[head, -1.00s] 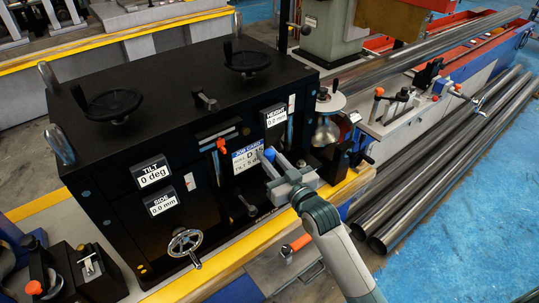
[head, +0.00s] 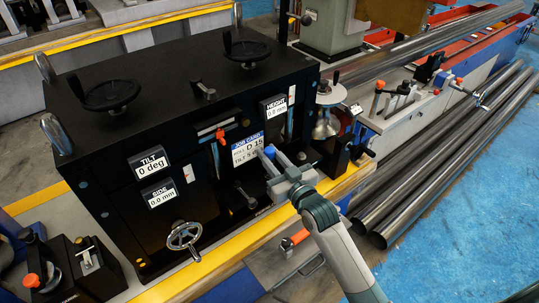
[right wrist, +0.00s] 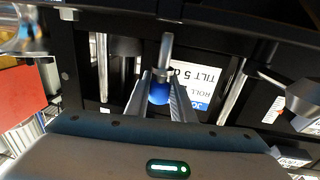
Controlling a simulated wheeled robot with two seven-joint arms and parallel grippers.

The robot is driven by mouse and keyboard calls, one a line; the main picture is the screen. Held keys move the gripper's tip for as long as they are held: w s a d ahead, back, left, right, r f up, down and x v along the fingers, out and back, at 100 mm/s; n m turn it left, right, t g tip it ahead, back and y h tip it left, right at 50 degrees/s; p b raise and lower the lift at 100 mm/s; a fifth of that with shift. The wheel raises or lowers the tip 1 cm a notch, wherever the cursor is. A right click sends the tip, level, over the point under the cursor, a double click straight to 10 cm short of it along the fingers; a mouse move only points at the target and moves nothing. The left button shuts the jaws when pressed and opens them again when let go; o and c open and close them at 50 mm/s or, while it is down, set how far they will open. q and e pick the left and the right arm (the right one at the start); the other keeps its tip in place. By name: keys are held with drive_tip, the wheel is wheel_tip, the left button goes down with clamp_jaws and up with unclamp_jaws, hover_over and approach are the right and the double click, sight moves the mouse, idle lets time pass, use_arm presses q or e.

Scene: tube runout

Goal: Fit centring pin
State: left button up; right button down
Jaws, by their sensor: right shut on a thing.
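The centring pin is a metal pin with a blue knob (right wrist: 159,94); the blue knob also shows in the head view (head: 269,151). My right gripper (right wrist: 160,88) is shut on it, the knob between the two fingers. The metal shank (right wrist: 166,52) points away from the gripper, toward the black machine housing (head: 125,215). In the head view the right gripper (head: 273,164) is in front of the housing, just below the job card (head: 247,148). The shank's far end and any hole there cannot be made out. My left gripper is not in view.
Displays read TILT 0 deg (head: 149,163) and SIDE 0.0 mm (head: 159,193). A spool-shaped roller (head: 325,125) stands right of the gripper, close to a black lever block. A handwheel (head: 184,237) sits low on the front. Long tubes (head: 440,155) lie on the blue floor.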

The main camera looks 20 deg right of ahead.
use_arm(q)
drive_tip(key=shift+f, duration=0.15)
use_arm(e)
drive_tip(key=shift+f, duration=0.2)
